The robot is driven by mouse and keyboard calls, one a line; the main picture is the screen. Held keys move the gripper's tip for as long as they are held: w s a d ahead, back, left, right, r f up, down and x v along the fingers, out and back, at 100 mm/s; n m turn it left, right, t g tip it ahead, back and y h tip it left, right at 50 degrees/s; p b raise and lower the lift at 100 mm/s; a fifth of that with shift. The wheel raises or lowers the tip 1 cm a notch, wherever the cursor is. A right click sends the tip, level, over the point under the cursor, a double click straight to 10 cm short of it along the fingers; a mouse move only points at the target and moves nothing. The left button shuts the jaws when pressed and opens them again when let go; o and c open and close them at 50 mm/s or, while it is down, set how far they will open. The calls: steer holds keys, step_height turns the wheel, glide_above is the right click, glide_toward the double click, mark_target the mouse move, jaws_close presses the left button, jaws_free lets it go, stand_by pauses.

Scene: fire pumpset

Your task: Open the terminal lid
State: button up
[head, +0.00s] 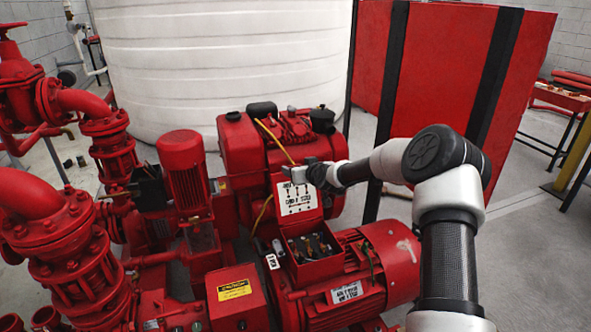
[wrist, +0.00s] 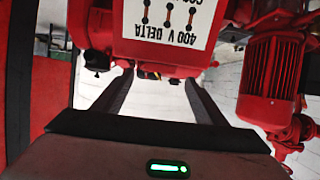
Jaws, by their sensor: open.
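The terminal lid (head: 297,198) stands raised above the terminal box (head: 314,262) on the red motor, showing the white wiring label on its inner face. The box is open, and its terminals (head: 314,243) are visible inside. My gripper (head: 298,172) is at the upper edge of the lid in the head view. In the wrist view my gripper (wrist: 158,75) has its two fingers apart, and the lid (wrist: 128,45) with its label fills the upper middle just beyond the fingertips. Whether a finger touches the lid is not clear.
The finned motor (head: 352,272) lies under the box. A yellow cable (head: 275,140) runs close to my gripper from the red engine (head: 252,150) behind. Red pumps and valves (head: 75,235) crowd the left. The floor (head: 530,250) at right is clear.

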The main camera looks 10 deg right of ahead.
steer(key=shift+x, duration=2.2)
